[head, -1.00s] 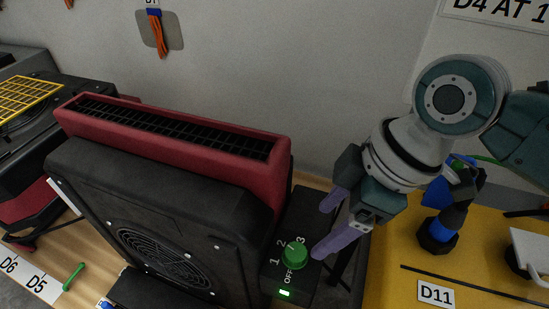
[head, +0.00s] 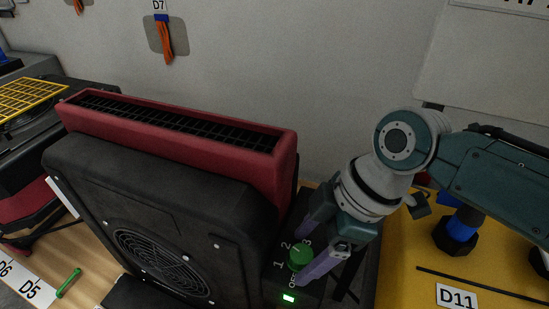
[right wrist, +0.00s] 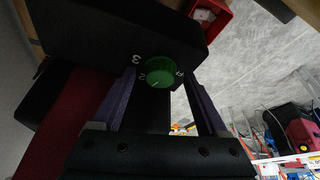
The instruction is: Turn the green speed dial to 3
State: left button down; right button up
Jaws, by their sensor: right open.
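The green speed dial (head: 299,258) sits on a black control panel beside the black and red dryer. White marks 1, 2 and 3 stand around it, and the OFF label is partly hidden. My right gripper (head: 304,256) is open, with its purple fingers on either side of the dial. In the right wrist view the dial (right wrist: 158,72) lies between the two fingertips (right wrist: 160,78). Whether they touch it I cannot tell. A small pale pointer mark shows on the dial there, but its exact setting is unclear. My left gripper is out of view.
The dryer's black body (head: 150,210) and red top (head: 185,130) stand left of the panel. A green lamp (head: 288,297) glows below the dial. A yellow table (head: 400,280) with a D11 label (head: 457,297) stands to the right.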

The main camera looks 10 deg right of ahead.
grip_shut()
dwell(0.6)
